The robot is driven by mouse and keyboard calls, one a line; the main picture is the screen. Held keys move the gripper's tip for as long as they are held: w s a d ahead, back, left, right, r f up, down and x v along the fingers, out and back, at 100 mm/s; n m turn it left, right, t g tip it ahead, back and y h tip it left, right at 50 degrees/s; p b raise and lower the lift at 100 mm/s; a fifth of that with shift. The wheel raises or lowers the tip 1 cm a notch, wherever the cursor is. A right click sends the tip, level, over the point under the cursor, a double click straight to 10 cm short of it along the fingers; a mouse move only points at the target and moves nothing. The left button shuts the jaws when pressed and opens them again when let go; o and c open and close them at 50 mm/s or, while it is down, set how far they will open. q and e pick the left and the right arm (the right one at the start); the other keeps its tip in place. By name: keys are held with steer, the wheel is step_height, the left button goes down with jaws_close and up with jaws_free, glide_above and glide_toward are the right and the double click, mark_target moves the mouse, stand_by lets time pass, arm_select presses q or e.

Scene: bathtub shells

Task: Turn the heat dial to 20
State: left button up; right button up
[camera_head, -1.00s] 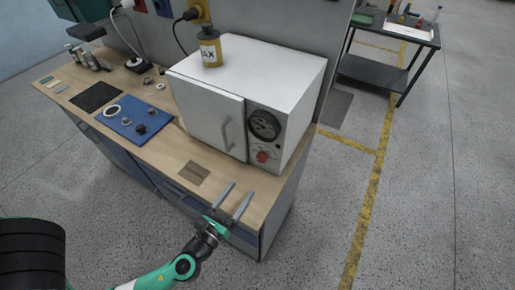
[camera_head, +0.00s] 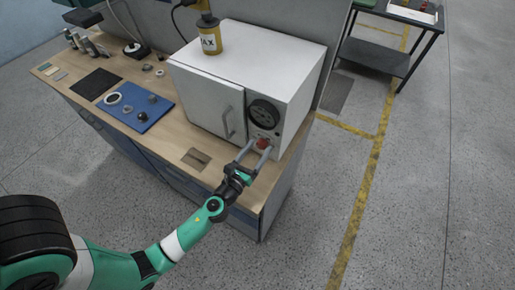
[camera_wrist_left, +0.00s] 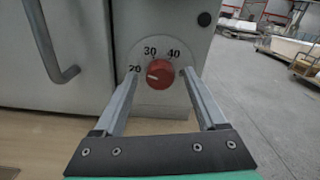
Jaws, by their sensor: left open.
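The heat dial is a red knob (camera_head: 262,143) low on the front of a white oven (camera_head: 250,60). In the left wrist view the red dial (camera_wrist_left: 160,73) shows a pale pointer line toward its left side, near the 20 mark (camera_wrist_left: 135,69). The 30 and 40 marks lie above it. My left gripper (camera_head: 254,147) is open, its fingers reaching to either side of the dial. In the left wrist view the left gripper's fingertips (camera_wrist_left: 159,74) flank the dial with gaps; I see no contact. The right gripper is not in view.
A round black gauge (camera_head: 264,113) sits above the dial. The oven door handle (camera_head: 228,121) is to the left. A yellow-brown bottle (camera_head: 210,38) labelled "AX" stands on the oven. A blue mat (camera_head: 130,119) with small parts lies left on the wooden bench.

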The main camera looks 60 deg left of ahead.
arm_select(q)
jaws_close()
steer(key=shift+f+n+b, duration=0.1)
steer(key=shift+n+b, duration=0.25)
steer(key=shift+n, duration=0.65)
steer(key=shift+a+n, duration=0.1)
steer(key=shift+n, duration=0.5)
jaws_free()
